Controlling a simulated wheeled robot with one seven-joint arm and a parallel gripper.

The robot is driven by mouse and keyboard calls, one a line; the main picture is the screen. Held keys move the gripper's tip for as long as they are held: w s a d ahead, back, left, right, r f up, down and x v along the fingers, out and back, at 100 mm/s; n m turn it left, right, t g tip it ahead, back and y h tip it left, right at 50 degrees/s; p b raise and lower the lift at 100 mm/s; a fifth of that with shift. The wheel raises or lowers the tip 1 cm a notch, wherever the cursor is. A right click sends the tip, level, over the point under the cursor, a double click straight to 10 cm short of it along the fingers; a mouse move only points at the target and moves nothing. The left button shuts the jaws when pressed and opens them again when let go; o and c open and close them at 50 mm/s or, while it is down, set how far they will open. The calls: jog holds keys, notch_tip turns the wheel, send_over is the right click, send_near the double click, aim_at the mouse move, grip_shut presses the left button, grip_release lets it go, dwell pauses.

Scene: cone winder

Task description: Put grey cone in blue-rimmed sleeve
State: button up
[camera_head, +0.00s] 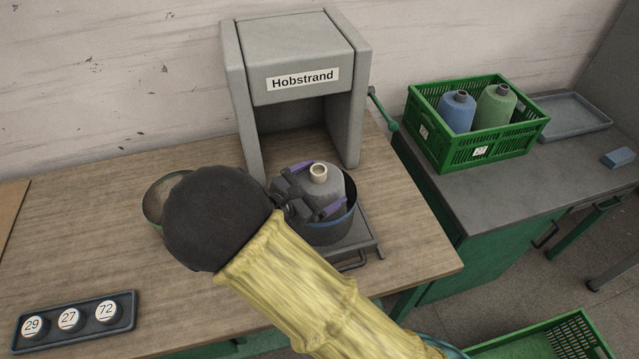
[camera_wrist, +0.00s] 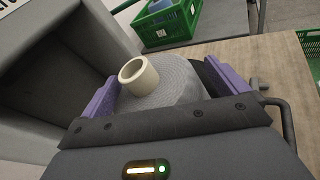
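The grey cone (camera_head: 335,180), with a cream tube tip, stands about upright inside a dark round sleeve (camera_head: 325,235) with a blue rim. The cone's top rises above the rim; its lower part is hidden. My gripper (camera_head: 315,187) is over the sleeve, its two purple fingers on opposite sides of the cone. In the wrist view the cone (camera_wrist: 178,82) and its tip lie between the fingers. A dark strip shows beside the right finger; I cannot tell whether the fingers press on the cone.
The sleeve sits on a grey plate (camera_head: 366,243) before the grey Hobstrand housing (camera_head: 237,100). Another round container (camera_head: 152,205) is partly hidden behind my arm. A numbered tray (camera_head: 75,335) lies front left. A green crate (camera_head: 470,150) at right holds a blue cone (camera_head: 457,114) and a green cone (camera_head: 495,108).

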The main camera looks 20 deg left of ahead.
jog(key=shift+r, duration=0.15)
jog(key=b+v, duration=0.2)
jog(key=v, duration=1)
jog(key=shift+b, duration=0.3)
jog(key=shift+d, duration=0.15)
